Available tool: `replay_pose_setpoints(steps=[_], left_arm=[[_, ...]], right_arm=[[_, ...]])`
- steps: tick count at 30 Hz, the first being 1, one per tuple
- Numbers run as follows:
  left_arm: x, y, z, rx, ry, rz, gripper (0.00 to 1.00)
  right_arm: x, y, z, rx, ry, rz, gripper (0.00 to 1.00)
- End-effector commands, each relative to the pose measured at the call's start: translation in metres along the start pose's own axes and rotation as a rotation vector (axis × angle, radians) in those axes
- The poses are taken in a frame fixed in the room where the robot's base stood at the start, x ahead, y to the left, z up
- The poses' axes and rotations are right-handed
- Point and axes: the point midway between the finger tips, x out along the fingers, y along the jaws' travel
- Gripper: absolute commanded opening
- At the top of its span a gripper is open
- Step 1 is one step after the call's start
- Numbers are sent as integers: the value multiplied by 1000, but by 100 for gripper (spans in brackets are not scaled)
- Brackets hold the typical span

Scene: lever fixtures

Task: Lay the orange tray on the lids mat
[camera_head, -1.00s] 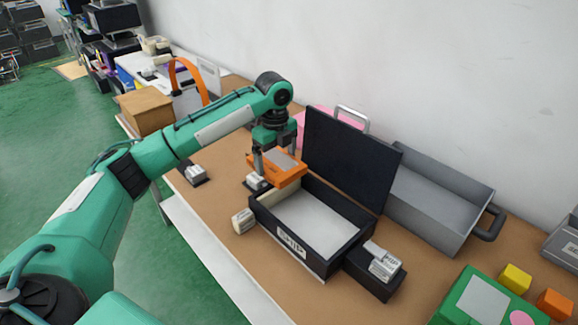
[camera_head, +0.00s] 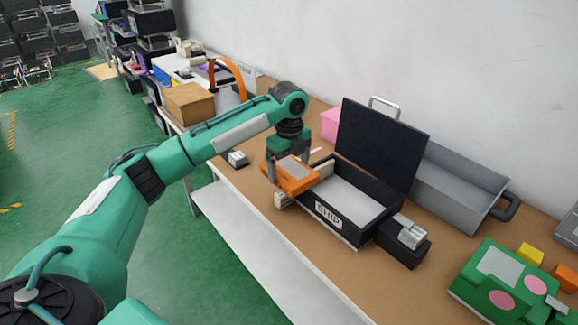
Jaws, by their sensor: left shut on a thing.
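The orange tray (camera_head: 293,178) has a grey panel on top. My left gripper (camera_head: 288,160) is shut on it from above and holds it by the front left corner of the black SHIP box. The tray hides part of that corner, and I cannot tell whether they touch. I cannot tell for sure which surface is the lids mat. A green board (camera_head: 467,279) with a grey rectangle and pink discs lies at the lower right. My right gripper is not in view.
The SHIP box (camera_head: 328,218) has its dark lid (camera_head: 380,143) standing open. A black holder (camera_head: 405,248) with a pale block sits at its right. A grey open bin (camera_head: 455,190) stands behind.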

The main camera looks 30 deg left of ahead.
Motion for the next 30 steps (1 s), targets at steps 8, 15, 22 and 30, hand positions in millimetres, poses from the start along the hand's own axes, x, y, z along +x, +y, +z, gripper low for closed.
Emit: replay_pose_setpoints(steps=[8, 15, 22, 30], left_arm=[[5, 7, -11, -101, 1, 0, 62], [11, 17, -25, -245, 0, 0, 62], [21, 32, -49, -473, 1, 1, 62], [39, 59, -90, -880, 2, 1, 62]], right_arm=[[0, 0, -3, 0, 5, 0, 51], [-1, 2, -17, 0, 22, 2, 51], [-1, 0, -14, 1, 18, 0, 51], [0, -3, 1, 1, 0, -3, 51]])
